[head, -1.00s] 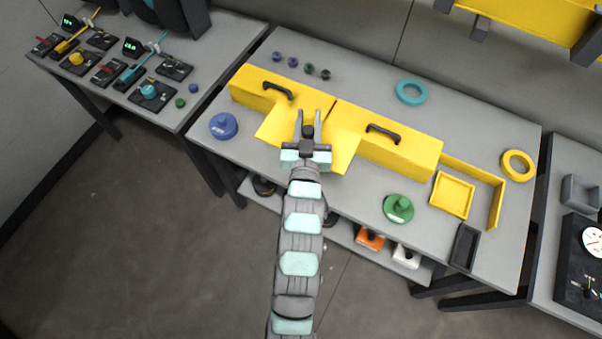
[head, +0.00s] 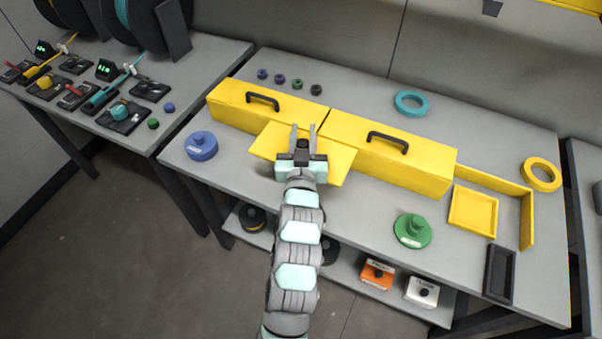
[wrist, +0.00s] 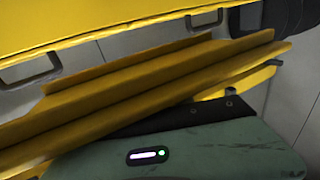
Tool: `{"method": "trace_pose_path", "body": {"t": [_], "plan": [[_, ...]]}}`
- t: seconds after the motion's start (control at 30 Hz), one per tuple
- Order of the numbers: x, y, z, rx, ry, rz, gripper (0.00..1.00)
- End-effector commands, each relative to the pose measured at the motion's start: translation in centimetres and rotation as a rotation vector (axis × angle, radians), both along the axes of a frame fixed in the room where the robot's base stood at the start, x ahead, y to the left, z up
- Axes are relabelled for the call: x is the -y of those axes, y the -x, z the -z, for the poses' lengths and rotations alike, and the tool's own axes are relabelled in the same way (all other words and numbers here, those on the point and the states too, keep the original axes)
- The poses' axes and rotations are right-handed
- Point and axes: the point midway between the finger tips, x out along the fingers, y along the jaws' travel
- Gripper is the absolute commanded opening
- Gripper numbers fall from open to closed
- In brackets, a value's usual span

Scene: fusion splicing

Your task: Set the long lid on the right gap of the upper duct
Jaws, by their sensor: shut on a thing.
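My gripper (head: 302,135) is over the front middle of the table, shut on a wide yellow folded piece, which I take for the long lid (head: 335,160). The lid spreads to both sides of the gripper, tilted, in front of two yellow boxes. In the wrist view, the lid (wrist: 150,88) runs slantwise beyond the gripper body, with long folded edges; the fingertips and grip point are hidden. A yellow edge at the head view's top right (head: 572,4) is probably the upper duct; its right gap is out of view.
Two long yellow boxes with black handles (head: 262,110) (head: 395,165) stand close behind the lid. A blue roll (head: 200,146), green spool (head: 412,231), yellow tray (head: 473,211) and rings (head: 411,103) (head: 541,174) lie around.

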Motion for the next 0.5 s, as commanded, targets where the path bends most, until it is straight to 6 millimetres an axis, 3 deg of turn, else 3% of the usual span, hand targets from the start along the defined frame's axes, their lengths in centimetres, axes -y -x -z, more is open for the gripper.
{"method": "trace_pose_path", "body": {"t": [0.03, 0.23, 0.5], "plan": [[0.0, 0.0, 1.9, -0.004, 0.001, 0.001, 0.0], [0.0, 0.0, 7.1, -0.005, 0.001, 0.0, 0.0], [0.0, 0.0, 9.7, 0.002, 0.001, 0.001, 0.0]]}}
